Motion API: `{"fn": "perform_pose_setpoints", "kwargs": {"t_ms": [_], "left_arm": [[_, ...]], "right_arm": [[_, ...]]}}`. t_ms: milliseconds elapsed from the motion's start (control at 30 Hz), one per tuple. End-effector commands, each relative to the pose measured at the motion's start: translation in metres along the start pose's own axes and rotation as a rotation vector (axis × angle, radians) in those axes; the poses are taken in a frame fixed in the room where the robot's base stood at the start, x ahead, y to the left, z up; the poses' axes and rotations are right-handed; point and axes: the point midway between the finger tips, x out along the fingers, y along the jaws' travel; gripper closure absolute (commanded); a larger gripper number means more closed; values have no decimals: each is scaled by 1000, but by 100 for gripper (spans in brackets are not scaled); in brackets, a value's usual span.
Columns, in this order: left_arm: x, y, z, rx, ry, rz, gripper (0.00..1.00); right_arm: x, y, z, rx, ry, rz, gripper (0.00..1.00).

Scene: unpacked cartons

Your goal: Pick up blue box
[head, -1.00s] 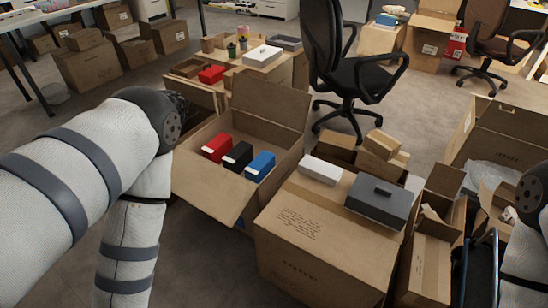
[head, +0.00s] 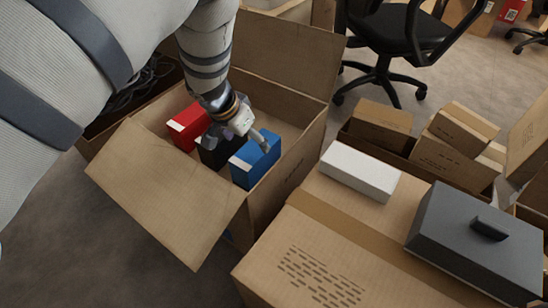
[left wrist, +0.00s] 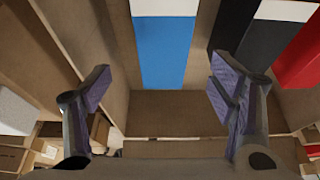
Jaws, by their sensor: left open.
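The blue box (head: 255,159) stands in the open carton (head: 283,111), at the right end of a row with a black box (head: 218,153) and a red box (head: 187,126). My left gripper (head: 258,143) is at the blue box in the head view, hiding part of its top and of the black box. In the left wrist view the blue box (left wrist: 163,50) lies ahead, between the two spread fingers of my left gripper (left wrist: 166,92). The fingers are open and hold nothing. My right gripper is not in view.
A closed carton (head: 320,262) stands at the right, bearing a white box (head: 360,171) and a dark grey case (head: 478,242). The open carton's flap (head: 165,195) leans outward at the front. Small cartons (head: 381,127) and an office chair (head: 395,40) are behind.

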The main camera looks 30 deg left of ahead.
Motion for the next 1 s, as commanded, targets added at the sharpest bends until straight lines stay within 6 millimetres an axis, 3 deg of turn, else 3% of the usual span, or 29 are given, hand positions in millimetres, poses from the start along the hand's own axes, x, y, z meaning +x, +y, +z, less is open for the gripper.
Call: {"fn": "perform_pose_setpoints", "kwargs": {"t_ms": [233, 433, 600, 733, 1000], "left_arm": [[51, -1, 2, 1, -4, 0, 22], [77, -1, 0, 0, -1, 0, 22], [113, -4, -1, 0, -4, 2, 22], [123, -4, -3, 1, -1, 2, 22], [120, -4, -5, 0, 2, 1, 22]], "right_arm": [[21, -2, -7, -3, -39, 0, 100], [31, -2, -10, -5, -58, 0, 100], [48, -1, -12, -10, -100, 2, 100], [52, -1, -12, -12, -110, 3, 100], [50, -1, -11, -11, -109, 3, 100]]}}
